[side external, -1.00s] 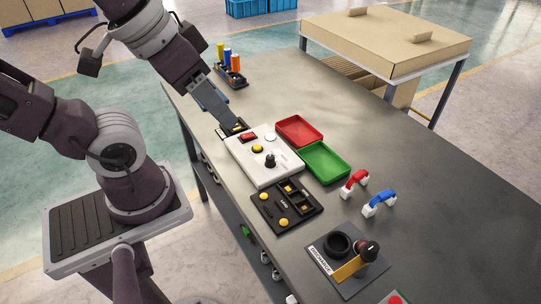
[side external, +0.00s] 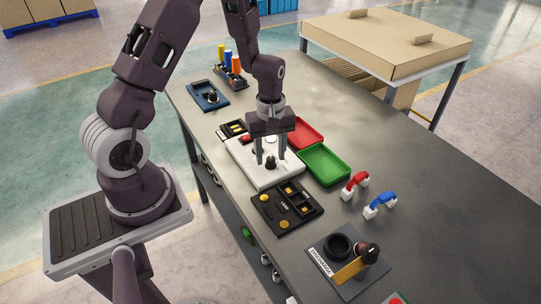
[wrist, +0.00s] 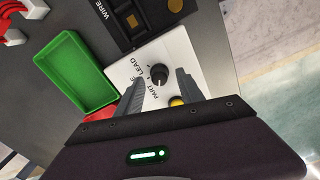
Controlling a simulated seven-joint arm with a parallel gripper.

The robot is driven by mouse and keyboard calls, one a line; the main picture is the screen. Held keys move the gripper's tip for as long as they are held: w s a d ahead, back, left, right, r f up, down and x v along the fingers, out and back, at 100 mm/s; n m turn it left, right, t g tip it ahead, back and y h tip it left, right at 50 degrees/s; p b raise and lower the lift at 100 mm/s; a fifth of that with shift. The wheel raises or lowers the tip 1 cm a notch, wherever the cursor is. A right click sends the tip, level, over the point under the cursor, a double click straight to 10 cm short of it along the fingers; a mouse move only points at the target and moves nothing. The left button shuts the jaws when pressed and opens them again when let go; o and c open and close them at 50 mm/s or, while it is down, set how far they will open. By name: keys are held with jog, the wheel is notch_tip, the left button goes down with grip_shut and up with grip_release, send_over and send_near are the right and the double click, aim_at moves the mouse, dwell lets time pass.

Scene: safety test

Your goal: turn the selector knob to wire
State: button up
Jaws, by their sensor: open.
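The selector knob (side external: 270,163) is black and stands on a white panel (side external: 245,158) on the bench. In the wrist view the knob (wrist: 158,77) is near the middle, with the printed words LEAD and PART beside it on the panel (wrist: 180,52). I cannot clearly read which label its pointer faces. My gripper (side external: 270,157) points down over the panel, open, with one finger on each side of the knob. In the wrist view my gripper (wrist: 160,82) has its fingertips near the knob; contact cannot be told. The panel's back part is partly hidden.
Red (side external: 304,131) and green (side external: 324,163) trays lie right of the panel. A black tray (side external: 270,207) with yellow discs lies in front; WIRE is printed on it in the wrist view. Red (side external: 354,183) and blue (side external: 380,203) handles stand further right. The far right bench is clear.

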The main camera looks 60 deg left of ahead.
jog(key=shift+f, duration=0.55)
grip_shut()
jog(key=m, duration=0.5)
jog(key=shift+w+m, duration=0.1)
jog(key=shift+m, duration=0.2)
jog(key=m, duration=0.6)
jog(key=shift+d, duration=0.1)
